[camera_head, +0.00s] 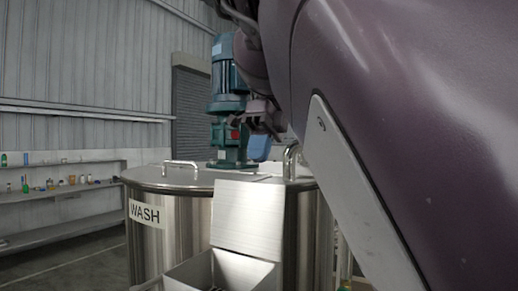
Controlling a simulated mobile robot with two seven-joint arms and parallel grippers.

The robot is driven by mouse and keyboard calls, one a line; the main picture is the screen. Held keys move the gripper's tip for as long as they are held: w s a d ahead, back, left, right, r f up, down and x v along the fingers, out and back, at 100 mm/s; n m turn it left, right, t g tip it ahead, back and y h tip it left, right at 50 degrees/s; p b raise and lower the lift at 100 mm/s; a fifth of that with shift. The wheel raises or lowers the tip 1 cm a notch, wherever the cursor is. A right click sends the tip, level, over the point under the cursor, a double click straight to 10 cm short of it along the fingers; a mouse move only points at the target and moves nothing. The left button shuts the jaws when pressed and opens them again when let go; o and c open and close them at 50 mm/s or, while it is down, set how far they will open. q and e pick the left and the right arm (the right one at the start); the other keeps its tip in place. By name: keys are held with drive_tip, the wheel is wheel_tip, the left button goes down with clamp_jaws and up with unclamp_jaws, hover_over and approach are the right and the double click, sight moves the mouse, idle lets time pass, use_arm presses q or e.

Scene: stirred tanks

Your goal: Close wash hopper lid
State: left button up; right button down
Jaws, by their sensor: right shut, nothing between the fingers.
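The stainless wash tank (165,235) carries a white "WASH" label. On its front is the metal hopper (245,272), cut off by the bottom edge of the view. The hopper lid (248,218) stands open, raised against the tank's front, with the hopper mouth showing below it. My right gripper (266,126) is above and behind the lid in the picture, in front of the motor, and apart from the lid. It is small and dark, shut and empty. My left gripper is out of view.
A blue-green motor (228,85) stands on the tank top. Handles (181,164) rise from the tank's cover. My right arm fills the right side and hides what is behind it. Shelves (60,190) with small bottles line the left wall; the floor there is clear.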

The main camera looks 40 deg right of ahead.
sight(251, 185)
drive_tip(key=x, duration=0.7)
drive_tip(key=shift+p, duration=0.3)
drive_tip(key=shift+d+f, duration=0.1)
